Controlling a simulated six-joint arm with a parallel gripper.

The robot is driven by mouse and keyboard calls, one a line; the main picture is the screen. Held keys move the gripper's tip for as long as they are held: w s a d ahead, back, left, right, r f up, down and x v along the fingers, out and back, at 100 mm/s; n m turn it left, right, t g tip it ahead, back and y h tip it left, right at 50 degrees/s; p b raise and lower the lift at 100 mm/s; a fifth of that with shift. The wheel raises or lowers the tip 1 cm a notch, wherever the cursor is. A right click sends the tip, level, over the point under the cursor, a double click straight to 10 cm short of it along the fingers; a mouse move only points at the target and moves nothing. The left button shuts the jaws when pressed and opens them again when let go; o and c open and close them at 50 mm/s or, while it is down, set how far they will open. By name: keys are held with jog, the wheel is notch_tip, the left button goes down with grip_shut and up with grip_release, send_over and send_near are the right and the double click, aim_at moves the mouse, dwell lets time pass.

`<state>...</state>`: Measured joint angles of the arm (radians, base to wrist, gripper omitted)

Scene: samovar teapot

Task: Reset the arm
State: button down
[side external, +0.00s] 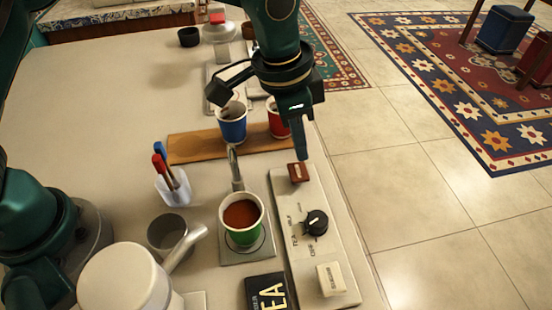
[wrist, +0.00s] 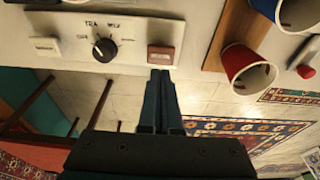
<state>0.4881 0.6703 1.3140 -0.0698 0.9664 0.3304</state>
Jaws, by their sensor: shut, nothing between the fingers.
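My gripper (side external: 303,155) hangs pointing down at the far end of the pale control panel (side external: 345,272), fingers shut and empty. Its tips are close to the red-brown button (side external: 298,172); I cannot tell whether they touch it. In the wrist view the shut fingertips (wrist: 160,74) are just beside the same button (wrist: 160,56). A black knob (side external: 315,222) and a cream button (side external: 331,280) sit nearer on the panel; the knob (wrist: 105,49) also shows in the wrist view. A green cup (side external: 243,234) of brown liquid stands under a metal spout (side external: 235,168).
A holder (side external: 173,187) with red and blue sticks, a white vessel (side external: 125,280) and a black tea box (side external: 268,292) are nearer. Floor lies right of the counter.

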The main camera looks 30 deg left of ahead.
jog(key=shift+r, duration=0.25)
jog(key=shift+w+a+r, duration=0.1)
jog(key=shift+a, duration=0.05)
jog(key=s+a+r+n+t, duration=0.4)
jog(key=a+r, duration=0.8)
jog(key=r, duration=0.1)
jog(key=s+a+f+n, duration=0.2)
jog(key=s+a, duration=0.1)
jog(key=s, duration=0.3)
jog(key=s+a+f+n+y, duration=0.1)
jog(key=s+a+f+n, duration=0.2)
jog(key=s, duration=0.3)
jog(key=shift+a+f+y, duration=0.25)
jog(key=shift+f+y, duration=0.05)
